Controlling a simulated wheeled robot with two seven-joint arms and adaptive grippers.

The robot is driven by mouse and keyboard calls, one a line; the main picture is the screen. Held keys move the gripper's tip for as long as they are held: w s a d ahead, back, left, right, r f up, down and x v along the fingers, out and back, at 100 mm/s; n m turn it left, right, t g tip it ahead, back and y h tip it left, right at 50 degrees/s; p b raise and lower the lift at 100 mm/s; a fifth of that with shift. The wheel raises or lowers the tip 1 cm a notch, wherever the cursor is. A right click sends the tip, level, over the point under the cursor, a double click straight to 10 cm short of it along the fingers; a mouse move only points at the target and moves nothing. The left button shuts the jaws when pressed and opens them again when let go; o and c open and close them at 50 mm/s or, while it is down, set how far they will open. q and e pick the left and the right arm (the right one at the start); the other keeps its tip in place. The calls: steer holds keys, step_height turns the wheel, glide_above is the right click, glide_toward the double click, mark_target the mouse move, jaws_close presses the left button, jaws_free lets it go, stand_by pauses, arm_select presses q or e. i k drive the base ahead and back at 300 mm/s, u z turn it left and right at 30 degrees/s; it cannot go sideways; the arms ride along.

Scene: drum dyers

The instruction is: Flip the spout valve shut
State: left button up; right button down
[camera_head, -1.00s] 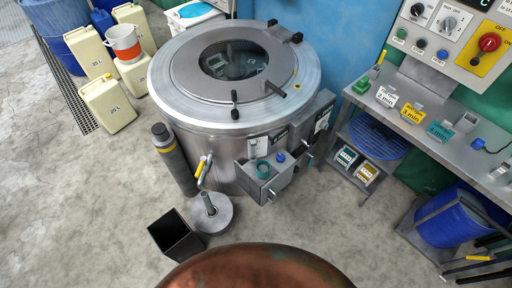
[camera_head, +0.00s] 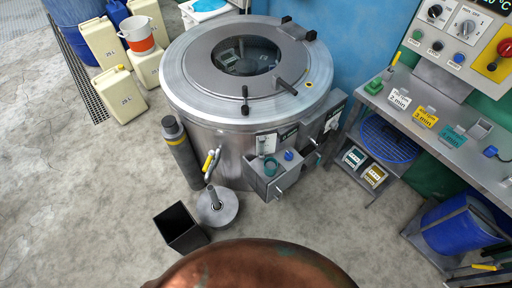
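A large round steel drum (camera_head: 205,120) with a round window in its lid stands at the centre. A small valve with a yellow handle (camera_head: 208,160) sits low on the drum's front left, just right of a grey cylinder with a yellow band (camera_head: 181,150). I take this to be the spout valve. Its handle is tilted, with the upper end to the right. It is too small to tell whether it is open or shut. Neither of my grippers shows in the head view, and nothing is touching the valve.
A grey box (camera_head: 274,178) juts from the drum's front. A steel bench (camera_head: 430,138) is at right, cream canisters (camera_head: 119,95) at left.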

mark_target(211, 154)
steer(key=u, duration=1.4)
steer(key=k, duration=0.55)
steer(key=z, duration=1.65)
